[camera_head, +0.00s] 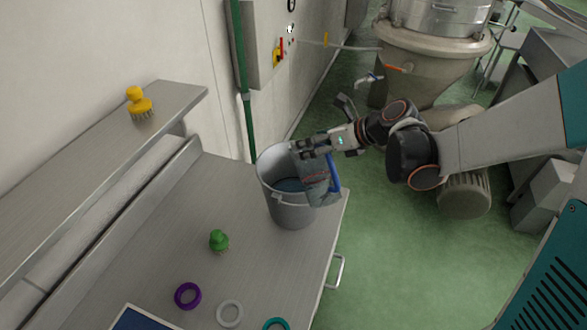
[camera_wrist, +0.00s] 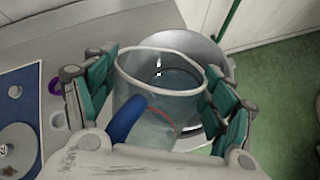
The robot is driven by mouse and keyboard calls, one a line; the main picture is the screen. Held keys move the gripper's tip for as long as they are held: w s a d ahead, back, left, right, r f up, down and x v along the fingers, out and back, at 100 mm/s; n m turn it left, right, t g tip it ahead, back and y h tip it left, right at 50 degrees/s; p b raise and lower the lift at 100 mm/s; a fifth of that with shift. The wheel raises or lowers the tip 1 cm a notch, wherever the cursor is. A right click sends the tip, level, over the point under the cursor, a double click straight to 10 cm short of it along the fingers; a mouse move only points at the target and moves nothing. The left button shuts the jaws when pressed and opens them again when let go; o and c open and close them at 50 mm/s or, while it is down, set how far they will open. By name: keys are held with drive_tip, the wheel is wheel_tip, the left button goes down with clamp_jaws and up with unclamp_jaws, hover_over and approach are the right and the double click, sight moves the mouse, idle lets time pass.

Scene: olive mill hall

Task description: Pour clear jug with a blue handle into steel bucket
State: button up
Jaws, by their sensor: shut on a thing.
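The clear jug (camera_head: 318,188) with a blue handle (camera_head: 334,174) is between the fingers of my gripper (camera_head: 308,149), at the right side of the steel bucket's rim. In the wrist view the fingers of my gripper (camera_wrist: 158,98) flank the jug (camera_wrist: 150,75), with its blue handle (camera_wrist: 124,118) towards me. The jug looks tilted over the bucket; a red line shows on its wall. The steel bucket (camera_head: 291,213) stands upright on the bench, with something bluish inside low down. Its rim also shows behind the jug in the wrist view (camera_wrist: 213,52). The jug's liquid level is unclear.
The bucket stands near the right edge of the grey bench (camera_head: 185,235). A green brush (camera_head: 218,240), purple ring (camera_head: 187,296), white ring (camera_head: 229,314) and teal ring (camera_head: 276,324) lie nearer. A yellow brush (camera_head: 138,102) is on the shelf (camera_head: 95,165). Green floor lies right.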

sight(323, 157)
drive_tip(key=s+t+y+b, duration=0.1)
drive_tip(key=s+d+r+t+b, duration=0.1)
drive_tip(key=b, duration=0.1)
drive_tip(key=s+d+n+t+y+b, duration=0.1)
drive_tip(key=b, duration=0.1)
drive_tip(key=shift+s+d+r+y, duration=0.1)
drive_tip(key=shift+s+r+y, duration=0.15)
drive_tip(key=shift+s+y, duration=0.05)
drive_tip(key=shift+s+d+r+t+y+b, duration=0.3)
drive_tip(key=shift+s+r+t+y+b, duration=0.15)
drive_tip(key=shift+s+r+b, duration=0.2)
drive_tip(key=shift+s+d+r+n+t+b, duration=0.15)
drive_tip(key=shift+r+n+t+b, duration=0.1)
drive_tip(key=shift+n+b, duration=0.1)
drive_tip(key=shift+s+d+f+t+y+b, duration=0.15)
drive_tip(key=shift+s+f+t+y+b, duration=0.3)
drive_tip(key=shift+b, duration=0.75)
drive_tip(key=shift+s+d+y+b, duration=0.15)
drive_tip(key=shift+y+b, duration=0.15)
drive_tip(key=shift+b, duration=0.35)
drive_tip(key=shift+n, duration=0.25)
